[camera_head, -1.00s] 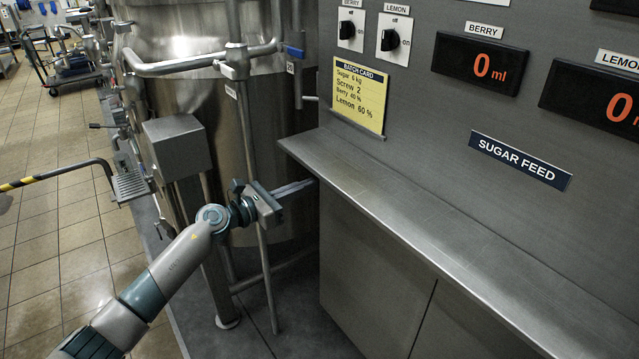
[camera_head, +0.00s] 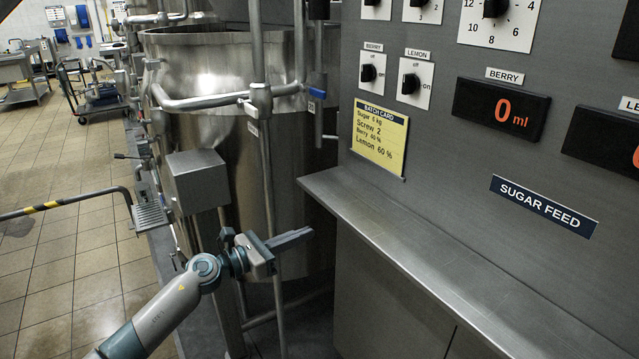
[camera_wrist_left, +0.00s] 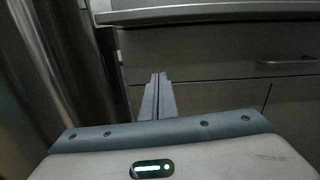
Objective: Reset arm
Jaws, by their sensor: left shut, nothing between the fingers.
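My left arm comes in from the bottom left of the head view. My left gripper (camera_head: 292,238) is shut and empty, pointing right in front of the steel mixer vessel and to the left of the panel's ledge. In the left wrist view its two fingers (camera_wrist_left: 158,97) lie together with nothing between them. My right gripper shows in neither view.
A steel ledge (camera_head: 400,235) runs along the control panel, with cabinet fronts below. The panel holds the yellow batch card (camera_head: 380,138), berry knob (camera_head: 368,73) and lemon knob (camera_head: 411,83). A steel mixer vessel (camera_head: 215,125) with pipes stands behind the gripper.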

